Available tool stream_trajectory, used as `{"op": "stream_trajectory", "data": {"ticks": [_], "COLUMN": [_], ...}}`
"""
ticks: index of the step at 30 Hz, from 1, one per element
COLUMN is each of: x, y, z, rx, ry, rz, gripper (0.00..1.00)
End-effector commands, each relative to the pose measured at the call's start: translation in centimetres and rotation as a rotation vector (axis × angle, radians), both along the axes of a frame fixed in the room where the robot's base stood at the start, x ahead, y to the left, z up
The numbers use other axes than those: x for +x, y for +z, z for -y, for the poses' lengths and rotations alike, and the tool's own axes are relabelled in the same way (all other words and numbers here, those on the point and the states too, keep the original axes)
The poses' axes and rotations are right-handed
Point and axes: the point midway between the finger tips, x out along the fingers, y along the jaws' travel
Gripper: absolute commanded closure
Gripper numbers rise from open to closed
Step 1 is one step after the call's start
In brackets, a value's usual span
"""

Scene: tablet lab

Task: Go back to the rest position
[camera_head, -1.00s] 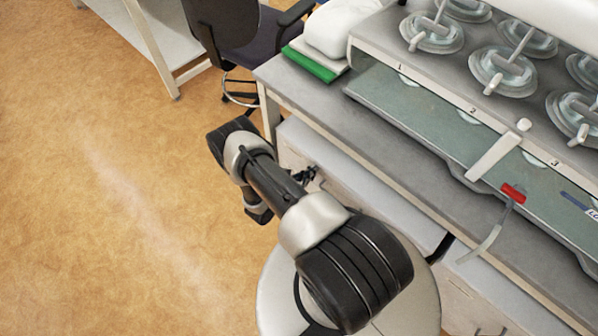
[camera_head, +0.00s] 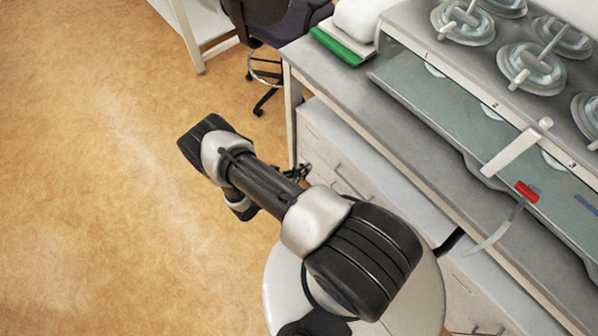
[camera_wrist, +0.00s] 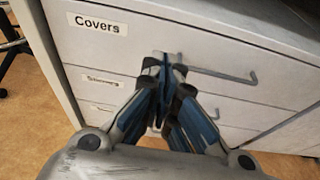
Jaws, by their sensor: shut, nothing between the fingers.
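My gripper (camera_wrist: 168,72) is shut and empty in the wrist view, its two fingertips together in front of a drawer unit. In the head view, my gripper (camera_head: 303,172) shows only as a small dark shape beside my folded arm, partly hidden by it. The drawer cabinet (camera_head: 345,160) is under the bench to the right of the arm. In the wrist view its top drawer (camera_wrist: 150,42) carries the label "Covers" (camera_wrist: 97,23). I cannot tell how far the fingertips are from the drawer handle (camera_wrist: 225,73).
A green item (camera_head: 338,46) lies at the bench's far end, near a chair (camera_head: 265,25). The floor (camera_head: 90,180) at left is clear.

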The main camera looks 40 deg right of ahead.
Motion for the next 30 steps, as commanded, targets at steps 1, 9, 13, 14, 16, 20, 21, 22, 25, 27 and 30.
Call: {"op": "stream_trajectory", "data": {"ticks": [1, 9, 13, 14, 16, 20, 21, 22, 25, 27, 30], "x": [0.1, -0.1, -0.1, -0.1, 0.2, 1.9, 2.6, 3.1, 4.3, 4.8, 5.0], "y": [0.3, 0.6, 0.6, 0.6, 1.1, 4.3, 5.9, 7.3, 12.2, 15.5, 20.3], "z": [-0.8, -2.1, -2.1, -2.1, -2.2, -2.6, -2.8, -3.0, -3.5, -3.8, -4.3], "rx": [0.0, 0.0, 0.0, 0.0, 0.004, 0.026, 0.039, 0.051, 0.096, 0.132, 0.189], "ry": [0.004, 0.0, 0.0, -0.001, -0.011, -0.075, -0.108, -0.135, -0.238, -0.311, -0.412], "rz": [0.0, 0.0, 0.0, 0.001, 0.01, 0.068, 0.095, 0.118, 0.2, 0.258, 0.341], "gripper": [1.0, 1.0, 1.0, 1.0, 1.0, 1.0, 1.0, 1.0, 1.0, 1.0, 1.0]}}
